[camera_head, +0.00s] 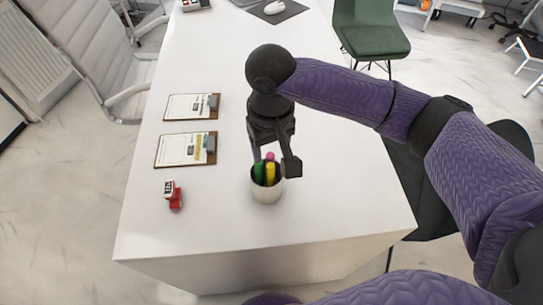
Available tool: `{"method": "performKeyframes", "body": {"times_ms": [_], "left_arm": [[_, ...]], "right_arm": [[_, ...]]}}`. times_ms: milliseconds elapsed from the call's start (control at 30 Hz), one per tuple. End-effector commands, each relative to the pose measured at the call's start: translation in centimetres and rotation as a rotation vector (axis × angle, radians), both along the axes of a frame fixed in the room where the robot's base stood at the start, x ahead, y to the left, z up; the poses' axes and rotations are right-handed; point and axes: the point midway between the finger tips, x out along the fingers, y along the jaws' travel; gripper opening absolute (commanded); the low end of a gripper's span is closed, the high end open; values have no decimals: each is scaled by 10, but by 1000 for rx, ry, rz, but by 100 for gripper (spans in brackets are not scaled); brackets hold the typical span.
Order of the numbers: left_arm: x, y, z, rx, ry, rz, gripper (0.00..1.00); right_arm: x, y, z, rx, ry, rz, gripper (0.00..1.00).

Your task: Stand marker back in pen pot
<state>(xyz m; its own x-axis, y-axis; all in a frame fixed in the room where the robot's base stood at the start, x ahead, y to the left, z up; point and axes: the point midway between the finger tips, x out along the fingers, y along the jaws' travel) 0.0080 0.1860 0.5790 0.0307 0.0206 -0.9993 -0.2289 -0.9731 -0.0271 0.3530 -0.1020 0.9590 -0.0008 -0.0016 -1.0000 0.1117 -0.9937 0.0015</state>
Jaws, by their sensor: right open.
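The pen pot (266,191) is a pale round cup standing upright near the front of the white desk. Several markers stand in it: a green one (259,172), a yellow one (270,174) and a pink one (270,156). My right gripper (274,168) is above the pot, with its fingers apart on either side of the marker tops. It is open, and I cannot tell whether it touches a marker. The gripper hides part of the pot's back rim. My left gripper is not in view.
A red stamp (174,196) stands on the desk left of the pot. Two clipboards (184,150) lie behind it. A mouse (273,8) on a dark mat (290,13) is at the far end. A green chair (371,40) stands right of the desk. The desk's front right is clear.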

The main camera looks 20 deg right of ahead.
Motion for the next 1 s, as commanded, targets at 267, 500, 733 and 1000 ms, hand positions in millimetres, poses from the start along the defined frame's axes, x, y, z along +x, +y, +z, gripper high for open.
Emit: {"method": "performKeyframes", "body": {"times_ms": [267, 500, 733, 1000], "left_arm": [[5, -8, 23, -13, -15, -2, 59], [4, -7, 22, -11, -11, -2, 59], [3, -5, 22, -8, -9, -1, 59], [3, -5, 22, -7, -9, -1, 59]], "right_arm": [[0, 1, 53, 1, -2, 1, 61], [0, 0, 53, 1, 0, 1, 61], [0, 1, 52, 2, 0, 4, 61], [-51, 60, -8, 245, -96, 247, 61]]}}
